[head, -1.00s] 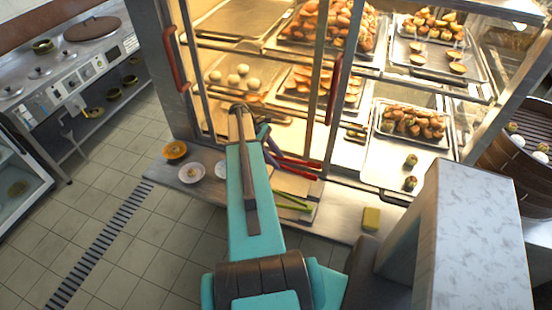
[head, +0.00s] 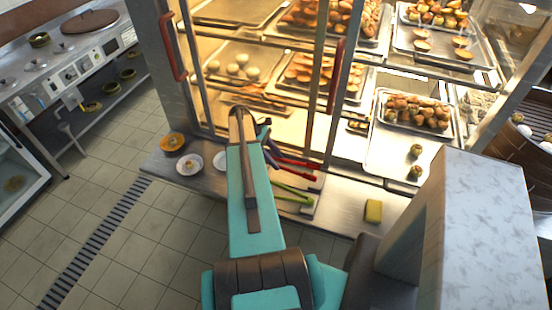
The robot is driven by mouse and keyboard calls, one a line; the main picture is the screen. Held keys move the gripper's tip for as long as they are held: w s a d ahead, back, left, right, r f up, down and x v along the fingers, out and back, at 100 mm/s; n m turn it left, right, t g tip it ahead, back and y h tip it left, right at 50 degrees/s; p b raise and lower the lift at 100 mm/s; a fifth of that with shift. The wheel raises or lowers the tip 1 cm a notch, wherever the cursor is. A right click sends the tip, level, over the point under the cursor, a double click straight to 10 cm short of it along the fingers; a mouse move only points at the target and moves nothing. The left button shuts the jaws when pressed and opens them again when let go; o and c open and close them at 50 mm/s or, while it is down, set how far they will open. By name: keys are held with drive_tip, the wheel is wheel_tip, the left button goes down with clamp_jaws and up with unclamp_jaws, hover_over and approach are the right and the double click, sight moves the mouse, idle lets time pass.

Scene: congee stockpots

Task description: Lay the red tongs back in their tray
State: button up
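The red tongs (head: 298,163) lie low on the counter in front of the glass case, right of my forearm. Their red handle ends point right; their left part runs behind purple and teal pieces and my arm. Green tongs (head: 292,194) lie just in front of them. A grey tray (head: 312,205) appears to lie under the tongs, mostly covered, so I cannot tell which tongs are inside it. My turquoise arm reaches forward over the counter.
The glass case has red door handles (head: 335,75) and pastry trays inside. Left of my arm stand an orange bowl (head: 173,141) and a white plate (head: 189,164). A yellow sponge (head: 373,210) lies right on the counter (head: 345,212). A grey column stands close at right.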

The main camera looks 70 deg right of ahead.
drive_tip(key=shift+f+b, duration=0.3)
drive_tip(key=shift+f, duration=0.75)
drive_tip(key=o, duration=0.6)
drive_tip(key=shift+w, duration=0.1)
drive_tip(key=b+v, duration=0.3)
drive_tip(key=v, duration=1)
drive_tip(key=shift+w+r, duration=0.15)
drive_tip(key=shift+r, duration=0.2)
